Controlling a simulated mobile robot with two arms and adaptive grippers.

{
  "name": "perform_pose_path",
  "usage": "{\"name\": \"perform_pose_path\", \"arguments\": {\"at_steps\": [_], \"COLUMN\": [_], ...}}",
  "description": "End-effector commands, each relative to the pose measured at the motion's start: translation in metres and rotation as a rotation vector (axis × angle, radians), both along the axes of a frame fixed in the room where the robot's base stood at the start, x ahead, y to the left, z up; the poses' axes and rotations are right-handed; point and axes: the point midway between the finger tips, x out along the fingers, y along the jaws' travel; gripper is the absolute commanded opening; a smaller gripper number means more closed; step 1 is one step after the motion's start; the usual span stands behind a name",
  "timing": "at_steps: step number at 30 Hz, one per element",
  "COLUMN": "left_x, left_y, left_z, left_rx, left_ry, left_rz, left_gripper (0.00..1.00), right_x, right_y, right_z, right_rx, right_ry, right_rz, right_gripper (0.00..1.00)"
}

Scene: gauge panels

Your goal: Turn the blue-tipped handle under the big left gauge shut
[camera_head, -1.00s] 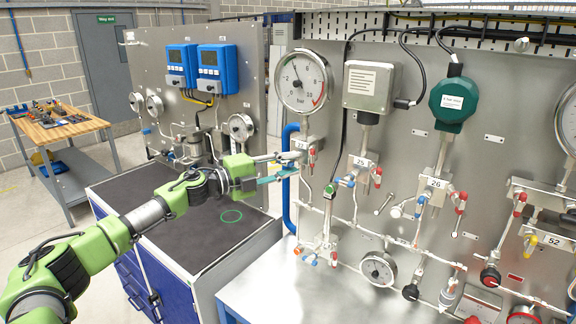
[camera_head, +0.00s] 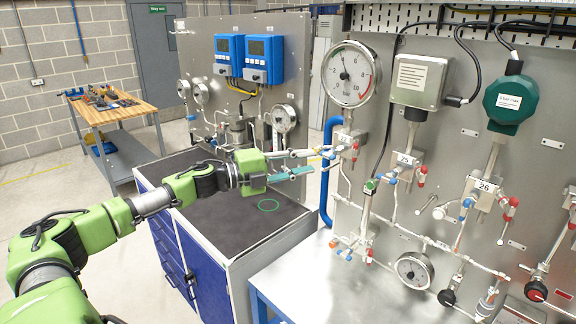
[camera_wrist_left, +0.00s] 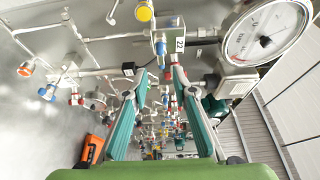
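The big left gauge (camera_head: 350,73) is a round white dial on the metal panel. Under it is a small valve block (camera_head: 348,137) with a red-tipped handle (camera_head: 355,151). In the left wrist view the gauge (camera_wrist_left: 265,30) is at upper right, and a blue-tipped handle (camera_wrist_left: 160,47) shows beside the tag 22. A red tip (camera_wrist_left: 168,76) is just below it. My left gripper (camera_head: 326,160) is open, with its teal fingers pointing at the valve. In the left wrist view its fingertips (camera_wrist_left: 158,73) are apart, the blue tip a little beyond them. Contact cannot be told. My right gripper is not in view.
A second valve (camera_head: 405,165) tagged 25 is to the right, with a grey box (camera_head: 420,80) above it. A blue pipe (camera_head: 327,180) runs down beside the gauge valve. A dark-topped blue cabinet (camera_head: 225,230) is below my left arm. Pipes and a small gauge (camera_head: 413,270) are lower.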

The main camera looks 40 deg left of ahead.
Motion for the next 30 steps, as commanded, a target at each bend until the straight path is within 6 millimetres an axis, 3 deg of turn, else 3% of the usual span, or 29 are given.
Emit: {"name": "perform_pose_path", "arguments": {"at_steps": [18, 30], "left_x": [-0.030, -0.036], "left_y": [0.015, 0.019], "left_z": [-0.002, 0.001], "left_rx": [-0.001, 0.001], "left_ry": [0.003, 0.000], "left_rz": [0.000, 0.000], "left_gripper": [0.25, 0.25], "right_x": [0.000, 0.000], "right_y": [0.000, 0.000], "right_z": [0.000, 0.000], "right_rx": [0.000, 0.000], "right_ry": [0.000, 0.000], "right_rz": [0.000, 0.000], "right_gripper": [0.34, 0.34]}}
